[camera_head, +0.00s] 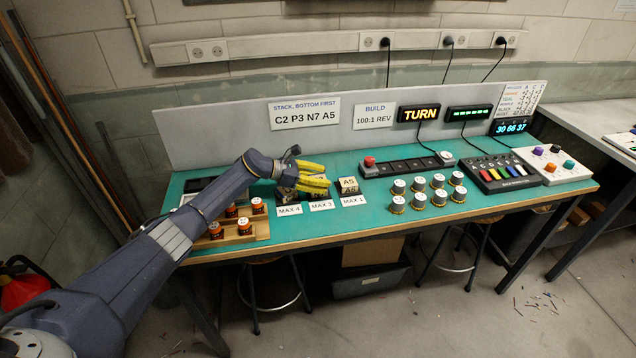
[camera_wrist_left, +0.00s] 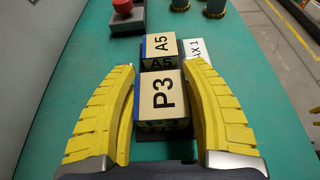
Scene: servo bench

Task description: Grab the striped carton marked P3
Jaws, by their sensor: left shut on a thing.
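The carton marked P3 (camera_wrist_left: 161,94) has a tan top with black lettering and shows in the left wrist view between the yellow fingers of my left gripper (camera_wrist_left: 162,72). The fingers are shut on its two sides. In the head view, my left gripper (camera_head: 314,179) is over the bench near the MAX 4 and MAX 3 labels, and its fingers and wrist hide most of the carton. The carton marked A5 (camera_wrist_left: 161,46) stands just beyond P3, also seen in the head view (camera_head: 348,184) behind the MAX 1 label.
A wooden tray (camera_head: 259,236) with several orange-and-black jars is left of the labels. Several grey-topped cylinders (camera_head: 420,183) stand to the right, in front of a dark panel with a red button (camera_head: 369,161). The bench front edge (camera_head: 340,227) is mostly clear.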

